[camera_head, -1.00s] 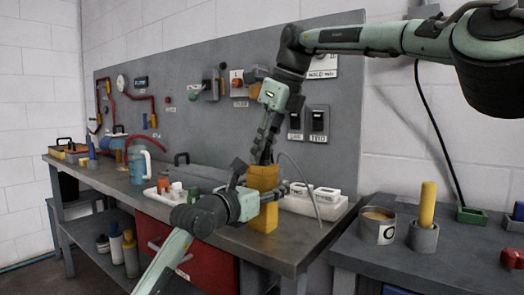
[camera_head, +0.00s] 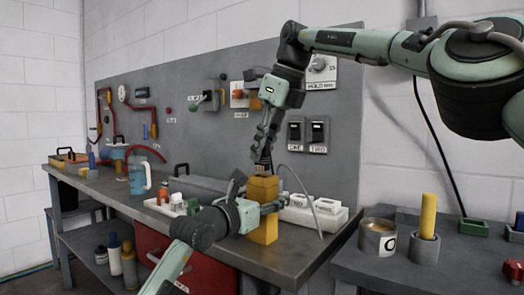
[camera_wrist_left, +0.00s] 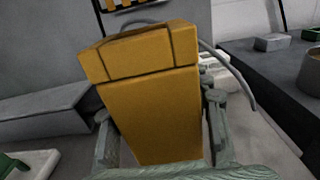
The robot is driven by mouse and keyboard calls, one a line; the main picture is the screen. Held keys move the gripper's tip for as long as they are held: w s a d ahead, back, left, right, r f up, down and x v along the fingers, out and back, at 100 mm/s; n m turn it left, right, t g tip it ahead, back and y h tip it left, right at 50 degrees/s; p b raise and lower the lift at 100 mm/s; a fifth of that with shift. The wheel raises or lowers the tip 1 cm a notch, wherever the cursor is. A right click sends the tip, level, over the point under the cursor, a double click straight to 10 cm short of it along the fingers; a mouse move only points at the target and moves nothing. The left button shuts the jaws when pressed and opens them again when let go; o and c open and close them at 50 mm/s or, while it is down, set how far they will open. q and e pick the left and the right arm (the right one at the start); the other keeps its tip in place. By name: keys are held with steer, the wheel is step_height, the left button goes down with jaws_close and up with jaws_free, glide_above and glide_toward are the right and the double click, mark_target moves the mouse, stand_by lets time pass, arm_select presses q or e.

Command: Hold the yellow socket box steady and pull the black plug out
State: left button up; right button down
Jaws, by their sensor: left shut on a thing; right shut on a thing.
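The yellow socket box (camera_head: 265,228) stands upright on the grey workbench near its front edge. My left gripper (camera_head: 262,207) is shut on its sides; the left wrist view shows the box (camera_wrist_left: 155,110) between the fingers. My right gripper (camera_head: 264,158) points down above the box, shut on the black plug (camera_head: 263,169), a small dark shape just over the box top. The gripper mostly hides the plug, and I cannot tell whether its lower end is still inside the box. A grey cable (camera_head: 304,188) arcs beside the box and down to the right.
A white tray (camera_head: 315,219) with white blocks stands right of the box. Another white tray (camera_head: 168,206) with small bottles and a blue jug (camera_head: 139,176) stand left. A grey panel (camera_head: 345,110) with switches rises behind. A second bench (camera_head: 400,268) stands right.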

stand_by(0.3)
arm_select(q)
steer(key=o, duration=1.5)
